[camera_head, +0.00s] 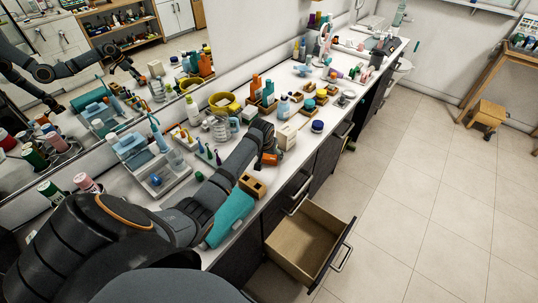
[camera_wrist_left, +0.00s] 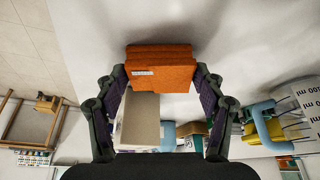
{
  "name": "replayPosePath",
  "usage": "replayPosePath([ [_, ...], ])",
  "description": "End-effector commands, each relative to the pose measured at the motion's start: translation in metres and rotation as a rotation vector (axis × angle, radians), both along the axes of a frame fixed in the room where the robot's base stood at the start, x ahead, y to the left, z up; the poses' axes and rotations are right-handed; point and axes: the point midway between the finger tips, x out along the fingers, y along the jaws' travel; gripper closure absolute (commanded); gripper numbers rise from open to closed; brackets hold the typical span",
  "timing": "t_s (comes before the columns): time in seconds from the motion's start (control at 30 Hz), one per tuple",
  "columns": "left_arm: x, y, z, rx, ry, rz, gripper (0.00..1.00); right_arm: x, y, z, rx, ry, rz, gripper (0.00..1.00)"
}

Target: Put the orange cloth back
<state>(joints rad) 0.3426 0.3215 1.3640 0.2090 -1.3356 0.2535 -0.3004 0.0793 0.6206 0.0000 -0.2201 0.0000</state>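The orange cloth (camera_head: 269,159) is a folded, block-like piece at the front edge of the white counter. It also shows in the left wrist view (camera_wrist_left: 161,68), with a small pale label. My left gripper (camera_head: 262,150) reaches over the counter; in the wrist view its two fingers (camera_wrist_left: 160,85) press against opposite sides of the cloth. I cannot tell whether the cloth touches the counter. My right gripper is not in view.
A cream box (camera_head: 287,136) stands just beyond the cloth, and a wooden block with holes (camera_head: 252,185) stands nearer. A teal towel (camera_head: 231,217) lies under my arm. An empty drawer (camera_head: 305,241) hangs open below the counter. Bottles and jars crowd the back.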

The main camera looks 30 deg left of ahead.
Motion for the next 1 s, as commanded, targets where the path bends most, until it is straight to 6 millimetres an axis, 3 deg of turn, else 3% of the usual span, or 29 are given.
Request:
replayPosePath([
  [0.1, 0.0, 0.0, 0.0, 0.0, 0.0, 0.0, 0.12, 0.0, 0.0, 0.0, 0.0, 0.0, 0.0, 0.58],
  [0.5, -0.001, 0.0, 0.008, 0.0, -0.001, 0.0, 0.12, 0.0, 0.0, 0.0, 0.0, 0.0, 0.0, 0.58],
  [1.0, -0.039, -0.012, 0.104, 0.002, -0.003, 0.0, 0.12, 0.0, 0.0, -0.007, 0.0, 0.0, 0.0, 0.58],
])
